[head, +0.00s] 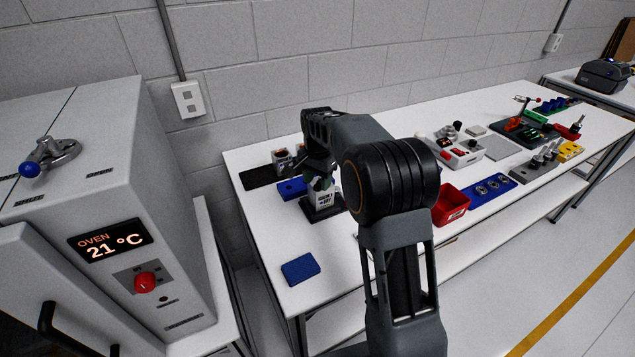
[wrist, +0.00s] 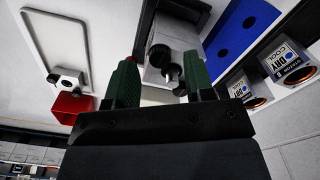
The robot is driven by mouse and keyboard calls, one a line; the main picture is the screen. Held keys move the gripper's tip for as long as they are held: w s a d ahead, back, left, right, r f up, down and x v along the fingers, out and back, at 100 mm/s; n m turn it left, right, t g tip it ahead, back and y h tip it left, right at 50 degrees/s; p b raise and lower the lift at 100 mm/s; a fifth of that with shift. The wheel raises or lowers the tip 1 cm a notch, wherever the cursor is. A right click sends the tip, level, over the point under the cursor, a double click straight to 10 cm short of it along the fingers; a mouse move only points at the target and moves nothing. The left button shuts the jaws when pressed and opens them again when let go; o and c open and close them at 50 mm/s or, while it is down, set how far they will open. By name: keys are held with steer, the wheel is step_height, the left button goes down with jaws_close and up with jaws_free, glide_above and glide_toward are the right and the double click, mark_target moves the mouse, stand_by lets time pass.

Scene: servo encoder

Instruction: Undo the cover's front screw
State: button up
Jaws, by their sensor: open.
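The servo unit (head: 325,199) stands upright on a dark base on the white bench, under my gripper (head: 320,180) and partly hidden by it. In the wrist view, my gripper (wrist: 160,68) has its two green fingers apart with nothing held. The pale servo unit (wrist: 183,35) lies beyond and between the fingers, with dark round knob-like parts (wrist: 160,56) on it, one near the fingertips. I cannot tell which of these is the cover's front screw, or whether a finger touches it.
A blue pad (head: 300,268) lies near the bench's front edge. A red bin (head: 451,204) and blue rack (head: 490,190) stand right. The oven (head: 120,220) is left.

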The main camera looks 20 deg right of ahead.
steer(key=shift+f, duration=0.6)
jaws_close()
